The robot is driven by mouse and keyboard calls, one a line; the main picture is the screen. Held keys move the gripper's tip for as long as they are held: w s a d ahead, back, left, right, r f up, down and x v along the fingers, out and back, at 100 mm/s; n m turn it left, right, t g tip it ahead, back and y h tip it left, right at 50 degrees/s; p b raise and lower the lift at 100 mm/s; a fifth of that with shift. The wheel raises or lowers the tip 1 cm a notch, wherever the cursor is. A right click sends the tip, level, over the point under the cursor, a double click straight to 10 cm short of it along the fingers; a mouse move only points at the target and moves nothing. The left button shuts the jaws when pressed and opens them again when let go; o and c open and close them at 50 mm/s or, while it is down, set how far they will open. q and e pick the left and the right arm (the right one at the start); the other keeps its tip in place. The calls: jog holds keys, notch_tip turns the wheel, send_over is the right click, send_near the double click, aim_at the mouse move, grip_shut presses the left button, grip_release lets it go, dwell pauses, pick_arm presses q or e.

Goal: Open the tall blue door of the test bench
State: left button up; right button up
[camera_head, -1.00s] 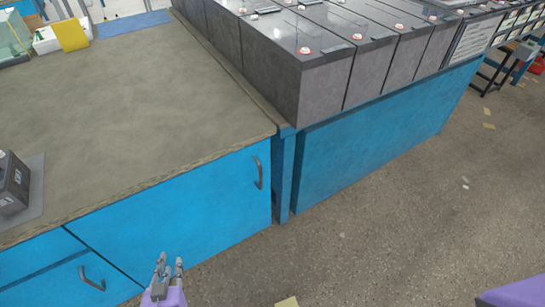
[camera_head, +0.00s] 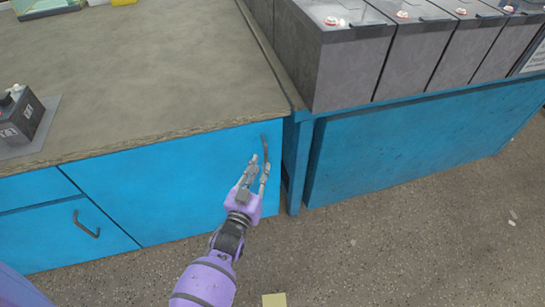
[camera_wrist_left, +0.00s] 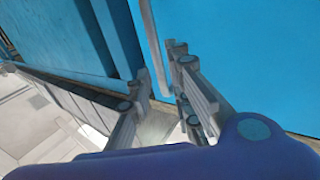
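The tall blue door (camera_head: 190,190) is the large panel at the right end of the bench front; it looks closed, flush with the bench. Its thin grey handle (camera_head: 266,147) stands upright near the door's right edge, and it also shows in the left wrist view (camera_wrist_left: 151,40). My left gripper (camera_head: 260,166) is in front of the door at the handle's lower part. Its fingers are apart, and in the left wrist view the handle runs between the fingertips (camera_wrist_left: 160,63). I cannot tell whether they touch it. My right gripper is not in view.
The worktop (camera_head: 150,65) carries a small dark battery (camera_head: 20,115) at its left. A drawer with a handle (camera_head: 86,224) is left of the door. A blue post (camera_head: 297,160) and a blue rack bearing large grey batteries (camera_head: 345,65) stand close at the right. The floor (camera_head: 400,245) in front is mostly clear.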

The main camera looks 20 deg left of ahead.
aim_at(265, 158)
pick_arm(q)
jog(key=shift+w+b, duration=0.4)
jog(key=shift+w, duration=2.4)
grip_shut()
